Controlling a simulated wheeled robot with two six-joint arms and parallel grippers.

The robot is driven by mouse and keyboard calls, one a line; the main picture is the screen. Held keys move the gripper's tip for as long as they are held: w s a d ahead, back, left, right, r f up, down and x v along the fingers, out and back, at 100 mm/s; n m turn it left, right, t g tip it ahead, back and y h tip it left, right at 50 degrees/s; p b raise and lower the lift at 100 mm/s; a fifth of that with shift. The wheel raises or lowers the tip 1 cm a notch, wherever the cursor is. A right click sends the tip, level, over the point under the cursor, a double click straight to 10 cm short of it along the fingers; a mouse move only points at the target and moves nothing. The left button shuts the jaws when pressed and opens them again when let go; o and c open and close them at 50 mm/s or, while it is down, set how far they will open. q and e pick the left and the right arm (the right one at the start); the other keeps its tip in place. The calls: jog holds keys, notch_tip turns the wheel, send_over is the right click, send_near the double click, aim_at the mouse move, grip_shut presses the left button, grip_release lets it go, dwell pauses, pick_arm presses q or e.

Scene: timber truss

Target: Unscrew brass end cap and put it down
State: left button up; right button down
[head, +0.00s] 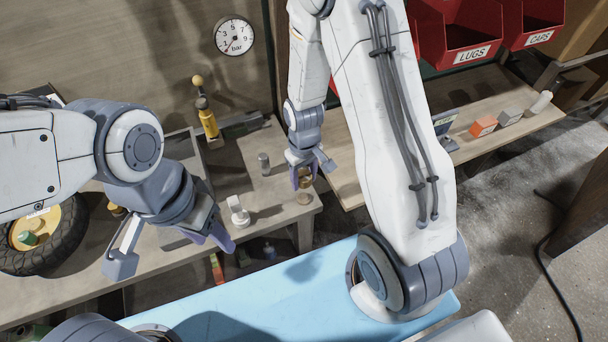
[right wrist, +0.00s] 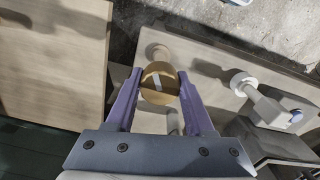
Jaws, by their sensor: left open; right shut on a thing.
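The brass end cap (right wrist: 159,83) is a round golden disc with a pale stripe across its top, between the purple fingers of my right gripper (right wrist: 158,100) in the right wrist view. In the head view my right gripper (head: 303,180) points down over the bench's front right corner, shut on the cap. A tan round piece (head: 304,197) shows just below the fingers. I cannot tell whether the cap is still joined to it. My left gripper (head: 207,236) is open and empty, left of a white fitting (head: 238,211) on the bench.
A grey cylinder (head: 264,164) and a yellow bottle-like tool (head: 207,120) stand on the bench. Red bins (head: 462,40) and several small blocks sit at the right. A light blue surface (head: 300,285) is in front.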

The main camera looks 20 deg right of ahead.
aim_at(304, 196)
jog(key=shift+f+b, duration=2)
jog(key=shift+f, duration=1.05)
jog(key=shift+f+b, duration=0.75)
jog(key=shift+f, duration=0.45)
jog(key=shift+c, duration=1)
grip_release()
jog(key=shift+r, duration=0.1)
notch_tip(304, 196, up, 10)
jog(key=shift+r, duration=0.25)
